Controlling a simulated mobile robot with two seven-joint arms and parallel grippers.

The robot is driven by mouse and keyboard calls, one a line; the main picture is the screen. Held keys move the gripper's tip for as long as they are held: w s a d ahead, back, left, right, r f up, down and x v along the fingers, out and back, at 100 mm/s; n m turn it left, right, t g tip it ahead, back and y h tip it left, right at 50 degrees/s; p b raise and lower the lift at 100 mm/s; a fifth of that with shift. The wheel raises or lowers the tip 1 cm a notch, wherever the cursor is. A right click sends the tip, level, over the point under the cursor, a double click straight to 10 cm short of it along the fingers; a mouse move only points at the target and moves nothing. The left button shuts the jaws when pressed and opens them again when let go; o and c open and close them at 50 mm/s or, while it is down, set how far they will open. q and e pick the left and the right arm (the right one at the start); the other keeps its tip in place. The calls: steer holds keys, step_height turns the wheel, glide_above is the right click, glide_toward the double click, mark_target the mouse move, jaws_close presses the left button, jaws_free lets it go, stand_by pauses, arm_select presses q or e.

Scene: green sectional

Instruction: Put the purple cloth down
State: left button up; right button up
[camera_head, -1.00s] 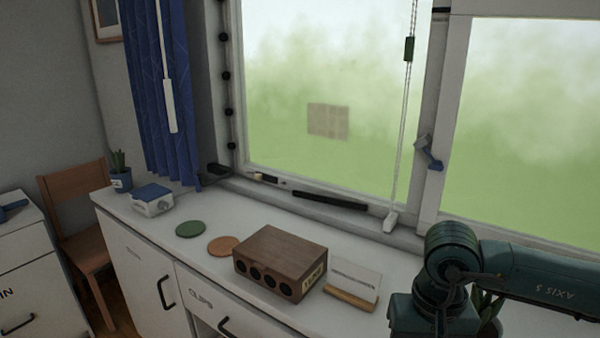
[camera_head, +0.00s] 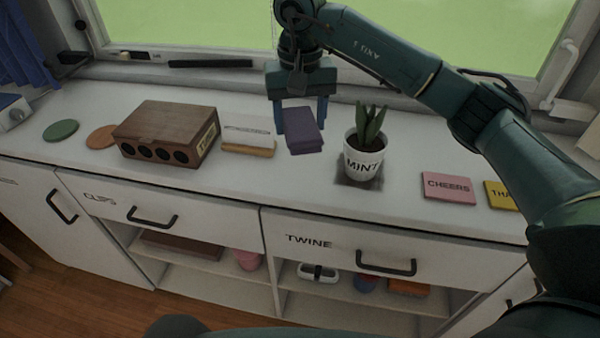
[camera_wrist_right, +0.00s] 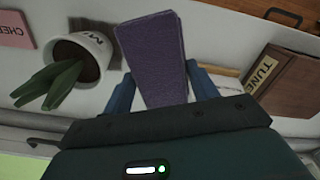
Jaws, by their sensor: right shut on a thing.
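The purple cloth (camera_head: 303,130) is a folded block at my right gripper (camera_head: 302,112), above or at the white counter top. The gripper reaches down from the window side, its blue fingers on either side of the cloth. In the right wrist view the cloth (camera_wrist_right: 155,60) sits between the blue fingers of the right gripper (camera_wrist_right: 158,88), which is shut on it. I cannot tell whether the cloth touches the counter. My left gripper is not in view.
On the white counter (camera_head: 300,185), a MINT plant pot (camera_head: 364,160) stands right of the cloth, and a card in a wooden holder (camera_head: 247,138) stands left. A brown wooden box (camera_head: 167,132) is further left. Pink CHEERS (camera_head: 448,188) and yellow (camera_head: 503,196) cards lie at the right.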

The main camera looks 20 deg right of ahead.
glide_above(300, 169)
step_height(300, 169, down, 5)
steer(key=shift+r+p, duration=0.2)
steer(key=shift+p, duration=0.15)
step_height(300, 169, down, 4)
steer(key=shift+f+p, duration=0.25)
steer(key=shift+p, duration=0.05)
steer(key=shift+f, duration=0.3)
steer(key=o, duration=0.4)
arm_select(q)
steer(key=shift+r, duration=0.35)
arm_select(e)
steer(key=o, duration=0.5)
steer(key=shift+r, duration=0.1)
